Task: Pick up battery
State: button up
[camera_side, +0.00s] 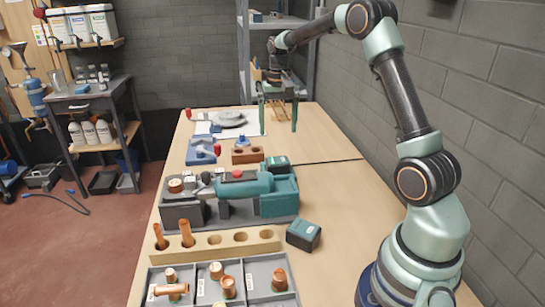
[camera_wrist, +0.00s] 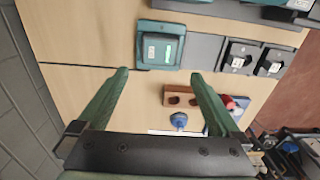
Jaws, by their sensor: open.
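A dark teal block-shaped battery (camera_side: 278,163) sits at the right end of the grey and teal tool holder (camera_side: 180,214). In the wrist view this battery (camera_wrist: 160,46) shows its pale label, beyond my fingertips and roughly centred between them. A second dark teal battery (camera_side: 304,235) stands apart on the bench, right of the wooden block with holes. My gripper (camera_side: 279,124) is open and empty, raised above the far part of the bench. In the wrist view my gripper (camera_wrist: 159,75) has both green fingers spread, with nothing between them.
A long wooden block (camera_side: 205,245) holds copper pipes. A grey tray (camera_side: 255,272) of fittings is in front. The bench's right side is mostly clear, beside a wall.

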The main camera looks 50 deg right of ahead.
aim_at(278, 159)
notch_tip(278, 159, down, 12)
jog(key=shift+f, duration=0.25)
jog(key=shift+r, duration=0.1)
jog(key=c, duration=1.5)
notch_tip(278, 159, up, 20)
jog(key=s+a+f, duration=0.1)
jog(key=s+a, duration=0.6)
jog(key=a, duration=0.4)
jog(key=shift+s+a+f, duration=0.2)
jog(key=shift+s+f, duration=0.05)
jog(key=shift+s, duration=0.1)
